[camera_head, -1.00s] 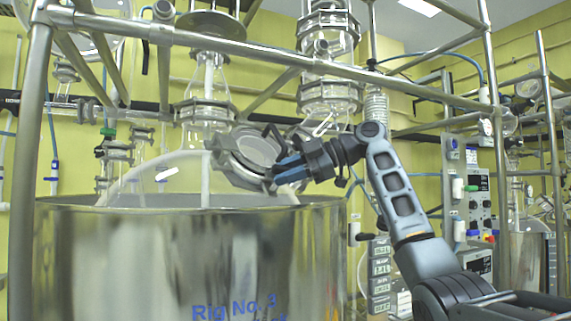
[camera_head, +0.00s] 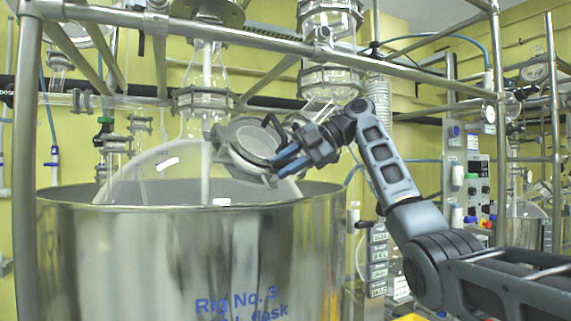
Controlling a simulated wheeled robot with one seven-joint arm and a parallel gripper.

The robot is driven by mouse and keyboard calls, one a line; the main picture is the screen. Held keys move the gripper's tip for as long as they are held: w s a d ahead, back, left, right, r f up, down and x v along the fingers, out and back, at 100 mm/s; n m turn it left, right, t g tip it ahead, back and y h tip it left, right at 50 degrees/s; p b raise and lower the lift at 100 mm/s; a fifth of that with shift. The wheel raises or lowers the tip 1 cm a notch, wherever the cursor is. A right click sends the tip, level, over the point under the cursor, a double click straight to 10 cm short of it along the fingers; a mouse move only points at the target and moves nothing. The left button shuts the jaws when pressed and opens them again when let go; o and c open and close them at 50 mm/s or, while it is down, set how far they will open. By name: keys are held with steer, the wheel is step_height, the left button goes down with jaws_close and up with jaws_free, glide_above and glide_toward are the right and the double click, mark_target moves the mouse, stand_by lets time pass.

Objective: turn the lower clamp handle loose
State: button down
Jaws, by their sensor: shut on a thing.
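A round metal clamp ring (camera_head: 228,155) sits tilted around a glass flange at the mouth of the large glass flask (camera_head: 150,172). A dark handle (camera_head: 273,128) stands out at its upper right. My gripper (camera_head: 277,166) comes from the right, with its blue fingers against the lower right side of the clamp. It is shut on the lower clamp handle, which is mostly hidden between and behind the fingers.
The flask sits in a large steel vessel (camera_head: 150,260) marked Rig No. 3. A horizontal steel rail (camera_head: 250,45) crosses above my arm. Glass columns (camera_head: 330,80) hang behind the wrist. Control boxes (camera_head: 470,185) stand at right.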

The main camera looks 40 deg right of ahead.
steer(key=c, duration=1.1)
jaws_free()
steer(key=shift+f, duration=0.15)
